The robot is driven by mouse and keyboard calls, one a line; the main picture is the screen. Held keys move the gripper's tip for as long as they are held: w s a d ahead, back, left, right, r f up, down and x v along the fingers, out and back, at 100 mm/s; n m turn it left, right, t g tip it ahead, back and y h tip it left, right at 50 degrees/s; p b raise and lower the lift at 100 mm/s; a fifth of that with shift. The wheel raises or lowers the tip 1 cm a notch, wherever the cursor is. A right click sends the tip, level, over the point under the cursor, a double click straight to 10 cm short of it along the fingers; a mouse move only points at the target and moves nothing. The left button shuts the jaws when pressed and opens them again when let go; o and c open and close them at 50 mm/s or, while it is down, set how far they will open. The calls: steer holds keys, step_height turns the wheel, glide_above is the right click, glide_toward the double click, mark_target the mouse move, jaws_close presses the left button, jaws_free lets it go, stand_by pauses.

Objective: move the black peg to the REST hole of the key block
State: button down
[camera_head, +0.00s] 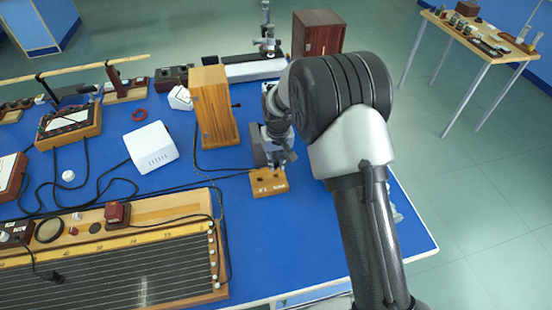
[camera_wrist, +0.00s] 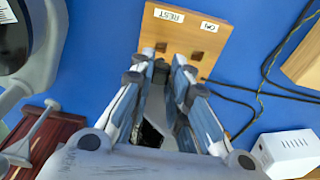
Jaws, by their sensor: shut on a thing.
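The key block (camera_head: 268,188) is a small light-wood block on the blue bench. In the wrist view the key block (camera_wrist: 225,17) carries a REST label (camera_wrist: 168,15) and an ON label (camera_wrist: 209,26). A dark hole (camera_wrist: 197,55) shows on the ON side. My gripper (camera_wrist: 164,59) is shut on the black peg (camera_wrist: 160,72), with its fingertips over the REST side of the block. The fingers hide most of the peg, and I cannot tell whether its tip is in a hole. In the head view my gripper (camera_head: 279,163) is just behind the block.
A tall wooden box (camera_head: 212,105) stands left of my gripper, and a white box (camera_head: 151,147) lies farther left. A wire board (camera_head: 110,262) fills the front left. Black cables run to the block. A dark red-brown box (camera_head: 318,33) stands at the back.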

steer(key=shift+f+b, duration=1.55)
steer(key=shift+f, duration=1.05)
steer(key=c, duration=1.4)
jaws_free()
steer(key=shift+c, duration=0.2)
step_height(320, 180, up, 12)
steer(key=s, duration=0.1)
steer(key=shift+s+d, duration=0.2)
steer(key=shift+d, duration=0.05)
